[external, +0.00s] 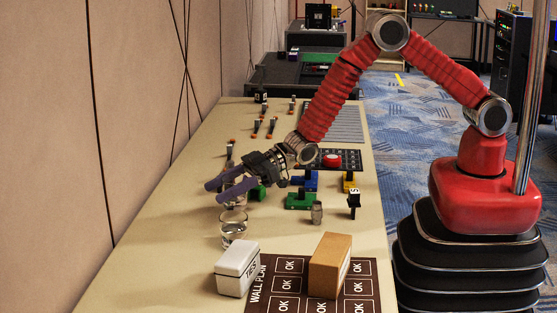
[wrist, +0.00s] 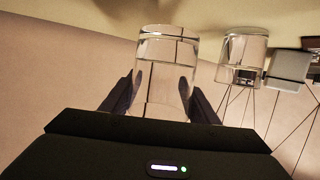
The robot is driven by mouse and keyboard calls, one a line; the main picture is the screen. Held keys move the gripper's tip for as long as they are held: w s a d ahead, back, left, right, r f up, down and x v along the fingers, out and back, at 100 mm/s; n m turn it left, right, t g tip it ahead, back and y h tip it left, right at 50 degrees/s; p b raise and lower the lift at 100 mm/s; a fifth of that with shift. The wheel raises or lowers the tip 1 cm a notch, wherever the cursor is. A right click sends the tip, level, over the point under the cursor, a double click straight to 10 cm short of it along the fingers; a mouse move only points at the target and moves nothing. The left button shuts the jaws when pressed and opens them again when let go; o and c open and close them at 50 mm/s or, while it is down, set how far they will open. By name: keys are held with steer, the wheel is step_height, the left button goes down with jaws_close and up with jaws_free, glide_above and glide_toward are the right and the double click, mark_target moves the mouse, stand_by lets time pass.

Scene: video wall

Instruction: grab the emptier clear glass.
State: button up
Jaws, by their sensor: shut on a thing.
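My gripper (external: 217,191) is low over the left part of the table, its two purple fingers around a clear glass. In the wrist view, which is upside down, the fingers (wrist: 162,84) press on both sides of this held glass (wrist: 166,55). A line crosses it near its base; how much liquid it holds is hard to tell. In the external view the fingers partly hide it. A second clear glass (external: 233,229) stands on the table just nearer the camera, apart from the gripper. It also shows in the wrist view (wrist: 243,58), right of the held one.
A white box (external: 237,268) and a tan box (external: 330,265) stand at the near end, by a dark "WALL PLAN" board (external: 272,299). Green, blue and yellow connectors, a small metal cylinder (external: 316,213) and a red button (external: 332,160) are right of the gripper. The wall is left.

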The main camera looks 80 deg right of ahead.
step_height(320, 180, up, 6)
stand_by(0.6)
